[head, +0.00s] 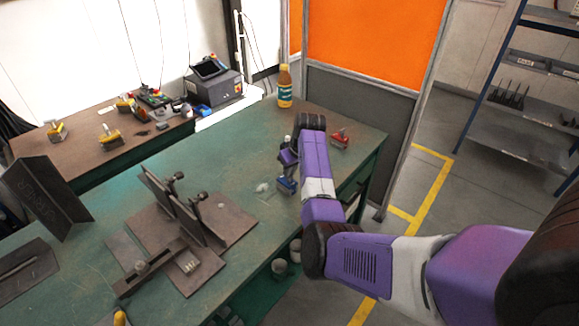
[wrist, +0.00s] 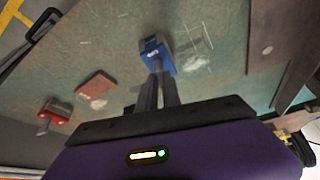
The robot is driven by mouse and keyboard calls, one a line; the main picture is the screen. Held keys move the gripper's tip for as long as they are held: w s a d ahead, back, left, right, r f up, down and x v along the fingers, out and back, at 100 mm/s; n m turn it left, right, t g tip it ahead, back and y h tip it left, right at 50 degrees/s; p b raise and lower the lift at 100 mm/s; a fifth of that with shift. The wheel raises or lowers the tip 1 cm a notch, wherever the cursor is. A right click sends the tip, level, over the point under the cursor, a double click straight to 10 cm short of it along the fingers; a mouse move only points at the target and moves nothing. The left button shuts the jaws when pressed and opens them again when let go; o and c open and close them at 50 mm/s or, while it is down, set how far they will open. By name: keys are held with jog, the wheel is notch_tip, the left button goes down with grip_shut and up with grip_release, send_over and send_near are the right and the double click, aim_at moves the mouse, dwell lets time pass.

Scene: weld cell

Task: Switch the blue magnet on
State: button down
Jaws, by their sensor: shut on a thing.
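The blue magnet (head: 287,185) sits on the green table near its right edge, just below my gripper (head: 289,166) in the head view. In the wrist view the blue magnet (wrist: 157,53) is at the tips of my gripper's fingers (wrist: 158,76). The two dark fingers are close together and shut on the near end of the magnet, where its knob would be. The fingers hide that part, so I cannot see which way the switch is set.
A red magnet (head: 340,138) stands behind and to the right; it also shows in the wrist view (wrist: 56,110), beside a reddish-brown plate (wrist: 95,86). A steel fixture (head: 185,225) lies to the left. A bottle (head: 285,88) stands at the back.

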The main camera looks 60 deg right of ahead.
jog(key=shift+n+y, duration=0.4)
jog(key=shift+n, duration=0.8)
jog(key=c, duration=1.5)
grip_release()
jog(key=shift+v, duration=3.85)
jog(key=shift+s+d, duration=0.1)
jog(key=shift+s, duration=0.05)
